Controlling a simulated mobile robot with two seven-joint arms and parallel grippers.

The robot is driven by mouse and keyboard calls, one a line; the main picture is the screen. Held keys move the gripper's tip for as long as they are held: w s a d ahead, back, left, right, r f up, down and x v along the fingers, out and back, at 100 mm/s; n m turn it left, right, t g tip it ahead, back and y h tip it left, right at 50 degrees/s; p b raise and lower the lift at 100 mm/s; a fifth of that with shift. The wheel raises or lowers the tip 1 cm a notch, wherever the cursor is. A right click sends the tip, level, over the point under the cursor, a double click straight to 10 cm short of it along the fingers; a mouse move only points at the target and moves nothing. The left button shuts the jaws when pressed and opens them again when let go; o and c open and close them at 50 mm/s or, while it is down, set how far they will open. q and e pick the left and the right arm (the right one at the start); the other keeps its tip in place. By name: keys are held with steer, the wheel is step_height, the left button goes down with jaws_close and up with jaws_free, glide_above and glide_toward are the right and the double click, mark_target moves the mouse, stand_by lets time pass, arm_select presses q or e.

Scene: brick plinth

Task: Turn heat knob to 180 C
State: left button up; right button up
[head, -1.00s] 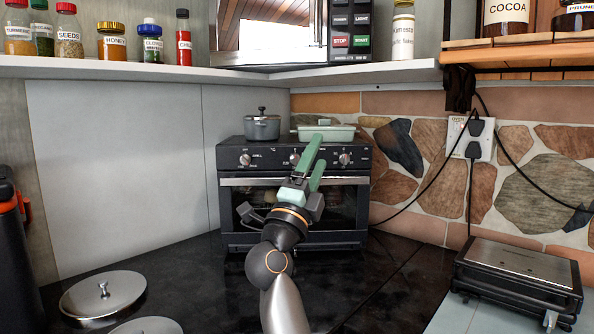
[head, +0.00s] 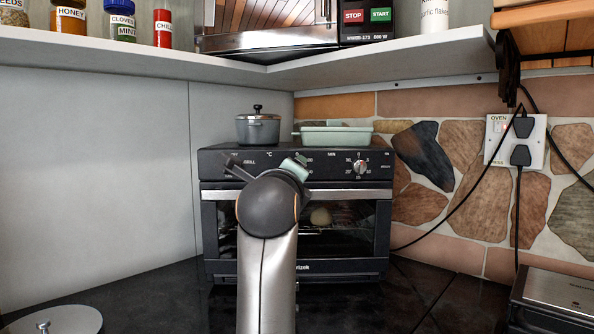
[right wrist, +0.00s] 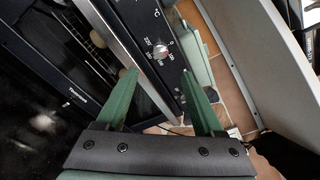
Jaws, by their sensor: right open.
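The heat knob (right wrist: 161,51) is a small pale dial on the black oven's (head: 350,247) control panel, with temperature numbers around it. In the right wrist view my right gripper (right wrist: 160,72) is open and empty. Its two green fingers point at the panel, and the knob shows between and just beyond their tips; I cannot tell if they touch the panel. The knob's pointer is too small to read. In the head view my right arm and wrist hide the heat knob and most of the gripper. My left gripper is not in view.
The timer knob (head: 361,167) is at the panel's right. A grey lidded pot (head: 258,130) and a green dish (head: 335,136) stand on the oven. A shelf (head: 390,66) overhangs above. A metal lid (head: 62,320) lies front left; a grill appliance (head: 560,295) is at right.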

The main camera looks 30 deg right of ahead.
steer(key=p+x, duration=0.1)
steer(key=x, duration=0.9)
steer(key=shift+w+d, duration=0.15)
steer(key=shift+w, duration=0.05)
jaws_close()
